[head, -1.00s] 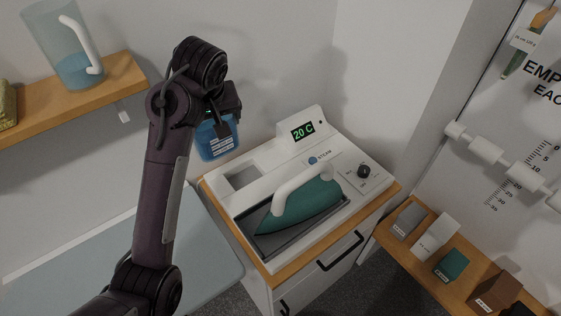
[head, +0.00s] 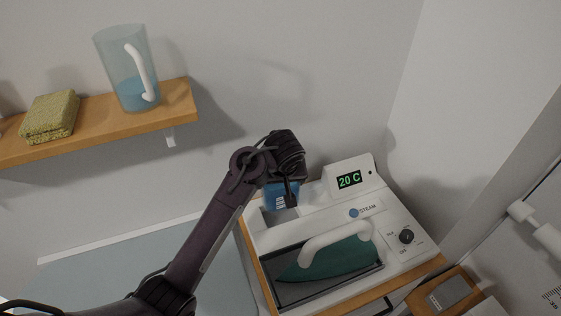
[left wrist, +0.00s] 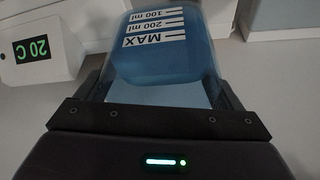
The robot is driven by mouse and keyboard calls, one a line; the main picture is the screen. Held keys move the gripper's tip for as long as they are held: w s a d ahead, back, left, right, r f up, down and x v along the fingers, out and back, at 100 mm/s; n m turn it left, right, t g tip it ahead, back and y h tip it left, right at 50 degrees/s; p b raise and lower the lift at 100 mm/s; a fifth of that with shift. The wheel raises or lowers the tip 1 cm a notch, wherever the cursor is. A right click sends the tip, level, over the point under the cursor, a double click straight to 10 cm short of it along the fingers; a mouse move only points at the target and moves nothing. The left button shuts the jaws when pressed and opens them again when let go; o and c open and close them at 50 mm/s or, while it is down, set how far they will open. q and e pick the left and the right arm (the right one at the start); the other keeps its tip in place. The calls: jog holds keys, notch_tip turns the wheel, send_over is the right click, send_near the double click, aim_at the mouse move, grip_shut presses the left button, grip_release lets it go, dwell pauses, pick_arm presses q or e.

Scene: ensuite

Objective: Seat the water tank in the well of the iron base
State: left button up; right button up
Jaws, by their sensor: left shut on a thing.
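The blue water tank (head: 279,196) hangs in my left gripper (head: 290,187), over the back left part of the white iron base (head: 408,262). In the left wrist view the tank (left wrist: 168,55) fills the space between the fingers (left wrist: 155,100), with its MAX and ml marks upside down. The base's well (head: 272,217) is partly covered by the tank and gripper. I cannot tell whether the tank's bottom is inside the well or above it. My right gripper is out of view.
A teal iron (head: 335,260) with a white handle rests on the base's front. The raised display (head: 350,180) reads 20 C. A shelf (head: 110,124) at left holds a jug (head: 128,70) and a folded yellow-green cloth (head: 50,116). A pale blue surface (head: 130,268) lies at lower left.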

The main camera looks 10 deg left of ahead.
aim_at(280, 200)
pick_arm(q)
notch_tip(280, 200, down, 4)
jog(key=shift+r, duration=0.1)
notch_tip(280, 200, down, 4)
jog(key=shift+w+f+p, duration=0.1)
jog(key=shift+f+p, duration=0.05)
jog(key=shift+p, duration=0.2)
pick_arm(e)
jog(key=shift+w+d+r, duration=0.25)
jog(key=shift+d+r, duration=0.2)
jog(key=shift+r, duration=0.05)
pick_arm(q)
jog(key=shift+f, duration=0.25)
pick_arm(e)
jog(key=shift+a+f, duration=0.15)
pick_arm(q)
jog(key=o, duration=1)
jog(key=shift+o, duration=0.3)
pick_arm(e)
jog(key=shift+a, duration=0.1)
pick_arm(q)
jog(key=shift+r, duration=0.1)
